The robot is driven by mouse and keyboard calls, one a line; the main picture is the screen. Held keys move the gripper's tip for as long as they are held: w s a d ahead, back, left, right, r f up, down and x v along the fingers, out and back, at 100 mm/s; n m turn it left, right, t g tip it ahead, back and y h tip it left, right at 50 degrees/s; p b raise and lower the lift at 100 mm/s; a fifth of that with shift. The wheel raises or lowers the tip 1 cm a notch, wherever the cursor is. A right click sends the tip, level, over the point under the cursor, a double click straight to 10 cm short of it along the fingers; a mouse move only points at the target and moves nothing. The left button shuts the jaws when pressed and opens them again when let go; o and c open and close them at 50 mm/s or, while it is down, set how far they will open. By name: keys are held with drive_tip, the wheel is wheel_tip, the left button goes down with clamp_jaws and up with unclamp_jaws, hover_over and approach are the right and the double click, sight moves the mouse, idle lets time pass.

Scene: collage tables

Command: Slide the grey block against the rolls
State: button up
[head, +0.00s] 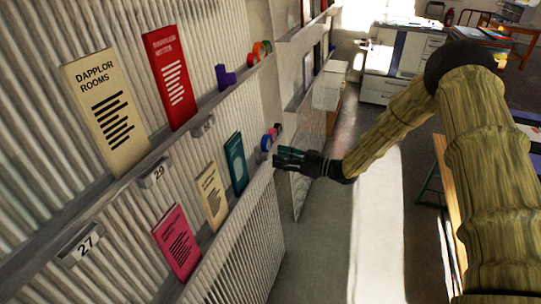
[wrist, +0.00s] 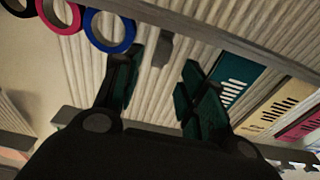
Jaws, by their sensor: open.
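The grey block (wrist: 165,48) shows in the wrist view between the two fingertips of my gripper (wrist: 162,62), just beyond them at the ledge. I cannot make it out in the head view. My gripper (head: 279,156) is open at the lower ledge, with one finger on each side of the block in the picture; contact cannot be told. The rolls stand on the same ledge: a blue roll (wrist: 110,32) nearest the block, then a pink roll (wrist: 62,14) and a black one (wrist: 18,5). A gap shows between block and blue roll, partly behind a finger.
A teal leaflet (head: 236,162) stands on the lower ledge on the other side of the block, beside a cream leaflet (head: 212,196) and a pink one (head: 177,243). The upper ledge holds a purple block (head: 225,77) and an orange roll (head: 258,49). The aisle floor (head: 325,235) is clear.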

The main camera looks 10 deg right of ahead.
drive_tip(key=v, duration=0.6)
